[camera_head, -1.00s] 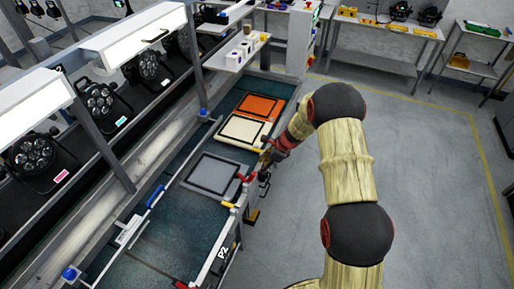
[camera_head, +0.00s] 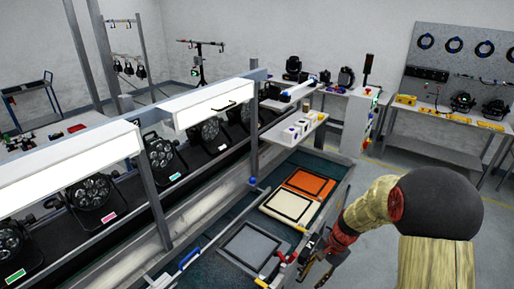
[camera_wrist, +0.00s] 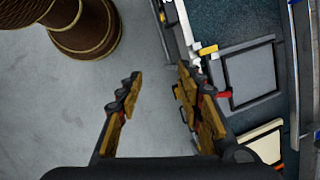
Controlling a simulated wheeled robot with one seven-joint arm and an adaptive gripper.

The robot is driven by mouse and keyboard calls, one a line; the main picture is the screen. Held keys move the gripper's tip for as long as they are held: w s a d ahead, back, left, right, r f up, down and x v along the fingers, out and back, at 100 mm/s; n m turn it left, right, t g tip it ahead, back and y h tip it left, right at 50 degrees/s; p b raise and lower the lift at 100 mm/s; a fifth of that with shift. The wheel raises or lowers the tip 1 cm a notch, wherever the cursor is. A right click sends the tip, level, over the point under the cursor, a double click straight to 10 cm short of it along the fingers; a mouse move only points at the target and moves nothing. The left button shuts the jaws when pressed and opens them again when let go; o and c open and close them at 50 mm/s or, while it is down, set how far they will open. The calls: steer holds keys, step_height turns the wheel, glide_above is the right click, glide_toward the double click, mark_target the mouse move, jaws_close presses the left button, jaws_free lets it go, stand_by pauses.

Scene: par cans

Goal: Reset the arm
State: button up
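My gripper (camera_wrist: 158,88) is open in the wrist view, its two fingers spread apart with nothing between them. The grey floor shows between the fingers, and the right finger overlaps the bench edge. In the head view my gripper (camera_head: 314,252) is small and partly hidden beside the front edge of the bench, close to the grey framed pad (camera_head: 249,247). My arm bends in from the lower right of the head view. The grey pad also shows in the wrist view (camera_wrist: 250,74), to the right of the fingers.
A cream pad (camera_head: 291,206) and an orange pad (camera_head: 309,184) lie farther along the bench. Several par cans (camera_head: 165,158) stand in a row behind white overhead panels (camera_head: 216,105). A white shelf (camera_head: 294,130) holds small items. Open floor (camera_head: 388,172) lies right of the bench.

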steer(key=s+r+n+t+h+b, duration=0.2)
steer(key=s+r+n+b, duration=0.3)
steer(key=s, duration=0.6)
steer(key=s+r+n+t+h+b, duration=0.1)
steer(key=s+r+n+t+b, duration=0.3)
steer(key=s+r+b, duration=0.5)
steer(key=s+r+n, duration=0.1)
steer(key=s, duration=0.2)
steer(key=shift+s+a+h, duration=0.2)
steer(key=shift+h, duration=0.2)
steer(key=shift+r, duration=0.1)
